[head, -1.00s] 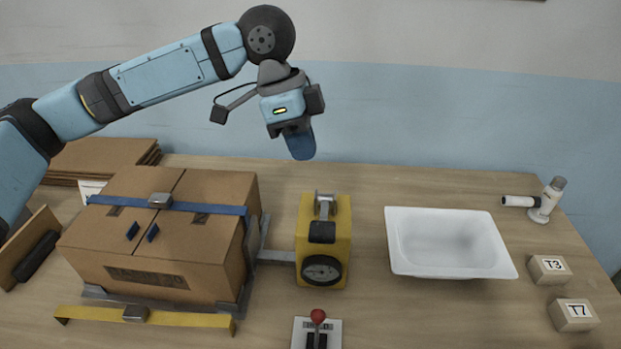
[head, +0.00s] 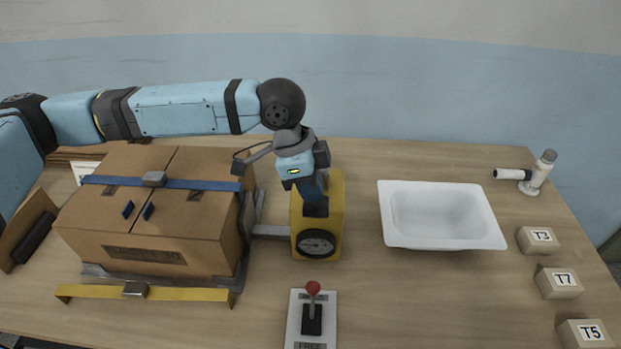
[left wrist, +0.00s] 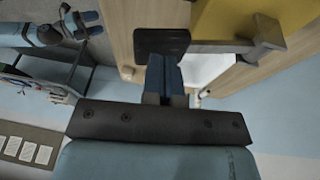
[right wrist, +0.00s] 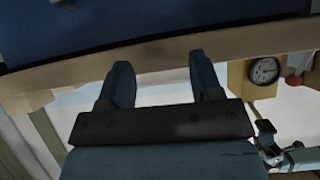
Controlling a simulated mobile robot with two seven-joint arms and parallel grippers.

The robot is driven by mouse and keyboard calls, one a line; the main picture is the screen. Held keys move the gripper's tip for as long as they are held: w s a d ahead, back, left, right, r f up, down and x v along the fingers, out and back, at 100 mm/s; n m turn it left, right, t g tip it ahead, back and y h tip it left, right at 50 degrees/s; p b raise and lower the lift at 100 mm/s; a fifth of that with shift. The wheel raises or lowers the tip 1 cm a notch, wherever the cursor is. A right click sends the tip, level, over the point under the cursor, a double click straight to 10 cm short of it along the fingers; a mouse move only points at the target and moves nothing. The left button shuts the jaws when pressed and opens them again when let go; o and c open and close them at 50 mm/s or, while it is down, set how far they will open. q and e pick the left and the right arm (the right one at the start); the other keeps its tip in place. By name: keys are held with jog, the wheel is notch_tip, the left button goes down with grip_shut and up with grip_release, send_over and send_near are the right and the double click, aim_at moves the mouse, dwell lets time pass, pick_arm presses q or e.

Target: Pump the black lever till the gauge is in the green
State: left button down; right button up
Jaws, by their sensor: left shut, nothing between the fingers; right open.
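The yellow pump box (head: 331,200) stands on the table with a round dark gauge (head: 316,243) on its front; its needle and colours are too small to read. The gauge also shows in the right wrist view (right wrist: 265,70). The black lever's pad (left wrist: 160,43) sits on a grey arm in the left wrist view. My left gripper (head: 313,196) is shut and empty, pointing down over the pad. Its fingertips are at the pad, partly hiding it; whether they touch I cannot tell. My right gripper (right wrist: 160,62) is open and empty, away from the pump.
A strapped cardboard box (head: 150,230) stands left of the pump, close to my left arm. A panel with a red-knobbed stick (head: 312,289) lies in front. A white basin (head: 440,243) is to the right, with labelled blocks (head: 559,283) beyond. Bare table lies between panel and blocks.

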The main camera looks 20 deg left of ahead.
aim_at(305, 212)
pick_arm(q)
jog(key=shift+s+d+f+t, duration=0.1)
jog(key=shift+s+f+t, duration=0.2)
jog(key=shift+f+t, duration=0.15)
jog(key=shift+s+d+f+t, duration=0.1)
jog(key=shift+s+f+t, duration=0.25)
jog(key=shift+f, duration=0.2)
jog(key=f+t, duration=0.1)
jog(key=s+f+t+y, duration=0.1)
jog(key=f, duration=0.1)
jog(key=shift+d+m, duration=0.1)
jog(key=shift+m, duration=0.2)
jog(key=shift+f+t, duration=0.25)
jog(key=shift+t, duration=0.05)
jog(key=shift+f, duration=0.7)
jog(key=shift+s+f, duration=0.1)
